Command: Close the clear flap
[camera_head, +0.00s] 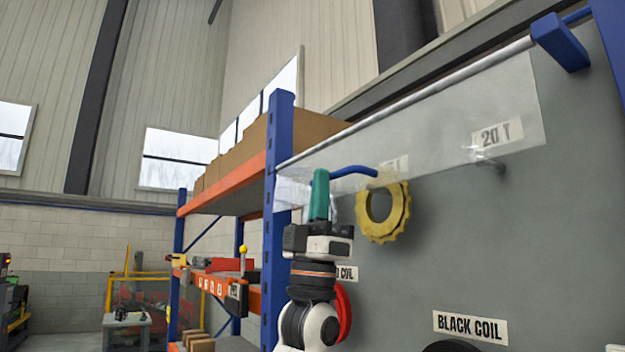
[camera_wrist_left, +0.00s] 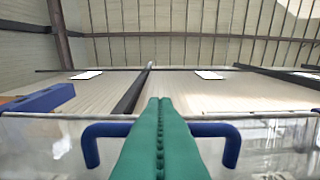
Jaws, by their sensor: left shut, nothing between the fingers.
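The clear flap (camera_head: 440,120) is a see-through sheet hanging at a slant from a long pale rod in front of a grey panel. Its edge also shows in the left wrist view (camera_wrist_left: 275,130). A blue bar handle (camera_head: 352,170) is at the flap's left part; in the left wrist view it (camera_wrist_left: 215,129) shows on both sides of my fingers. My left gripper (camera_head: 321,176), with green fingers (camera_wrist_left: 160,104), is shut and empty. It points upward and overlaps the handle; I cannot tell whether they touch. My right gripper is out of view.
A yellow ring (camera_head: 401,212) and a red ring (camera_head: 342,310) are by the grey panel (camera_head: 560,230), with a "BLACK COIL" label (camera_head: 470,327). A blue upright (camera_head: 274,240) of an orange-beamed rack with cardboard boxes (camera_head: 305,131) stands left of my arm.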

